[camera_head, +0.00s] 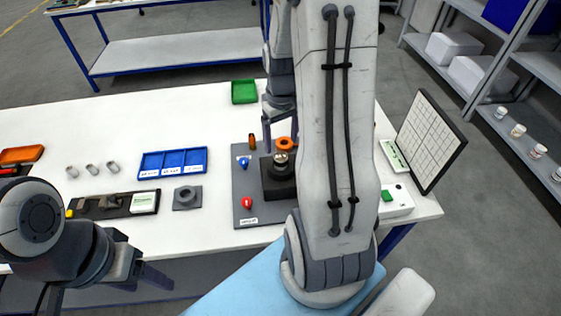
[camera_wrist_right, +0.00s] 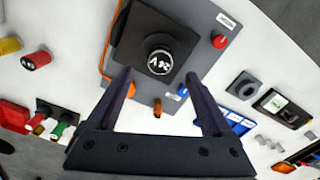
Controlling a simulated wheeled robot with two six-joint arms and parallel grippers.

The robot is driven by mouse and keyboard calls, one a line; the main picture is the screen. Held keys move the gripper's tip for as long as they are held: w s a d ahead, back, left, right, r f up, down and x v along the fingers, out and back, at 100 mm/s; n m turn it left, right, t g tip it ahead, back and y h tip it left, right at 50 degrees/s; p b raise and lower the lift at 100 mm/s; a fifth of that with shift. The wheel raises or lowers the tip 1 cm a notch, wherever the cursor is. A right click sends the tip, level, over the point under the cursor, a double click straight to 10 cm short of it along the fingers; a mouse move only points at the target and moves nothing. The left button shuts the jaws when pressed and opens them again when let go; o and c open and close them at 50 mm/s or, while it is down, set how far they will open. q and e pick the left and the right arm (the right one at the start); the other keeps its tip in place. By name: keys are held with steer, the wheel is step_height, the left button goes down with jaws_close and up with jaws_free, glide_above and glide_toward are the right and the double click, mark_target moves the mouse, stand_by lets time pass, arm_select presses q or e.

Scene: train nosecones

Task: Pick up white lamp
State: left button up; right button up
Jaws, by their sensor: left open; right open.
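A round, silver-rimmed piece (camera_head: 281,159) with a pale, dark-marked top sits in a black block (camera_head: 272,182) on a grey board (camera_head: 243,190). It also shows in the right wrist view (camera_wrist_right: 160,62). It may be the white lamp; I cannot tell for certain. My right gripper (camera_head: 281,136) is open and empty above the board. In the wrist view its fingers (camera_wrist_right: 159,78) lie on either side of the silver piece, apparently above it and apart from it. My left gripper (camera_head: 155,281) is open and empty at the table's front left.
Red (camera_head: 247,203), blue (camera_head: 244,162) and orange (camera_head: 252,141) pieces stand on the board, with an orange ring (camera_head: 285,144) behind the block. Blue trays (camera_head: 173,163) lie to the left and a green bin (camera_head: 244,92) behind. A gridded panel (camera_head: 424,140) stands right.

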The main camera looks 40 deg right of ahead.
mark_target(281, 156)
step_height(281, 156, down, 2)
steer(key=shift+f, duration=0.1)
step_height(281, 156, down, 4)
steer(key=shift+f+p, duration=0.15)
steer(key=shift+p, duration=0.7)
steer(key=shift+w+f, duration=0.1)
steer(key=shift+f, duration=0.45)
jaws_close()
